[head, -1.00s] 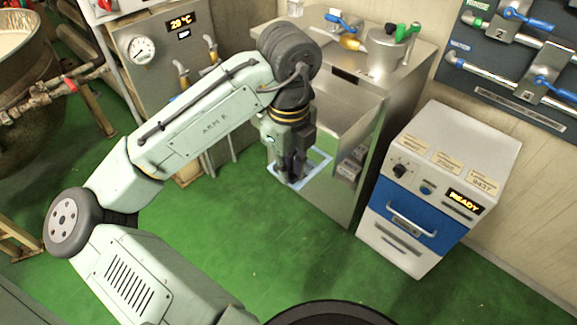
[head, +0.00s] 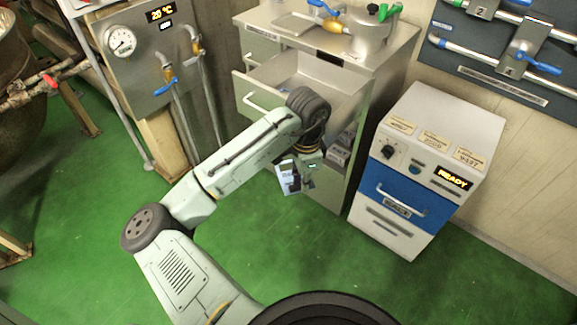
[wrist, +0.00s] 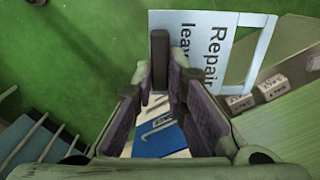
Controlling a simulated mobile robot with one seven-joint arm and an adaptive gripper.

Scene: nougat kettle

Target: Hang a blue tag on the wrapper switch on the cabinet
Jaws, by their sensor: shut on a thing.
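My gripper (head: 306,176) is shut on a pale blue tag (head: 288,177), held in the air in front of the steel counter and left of the white cabinet (head: 462,118). In the wrist view the tag (wrist: 196,48) shows dark print starting "Repai" and an open frame at one end, beyond my gripper's fingers (wrist: 162,82).
The steel counter (head: 388,50) has an open drawer (head: 262,96) behind my arm, and small labelled boxes (head: 340,150) on a shelf. A gauge panel (head: 135,65) with pipes stands at the left. Green floor (head: 300,250) is clear in front.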

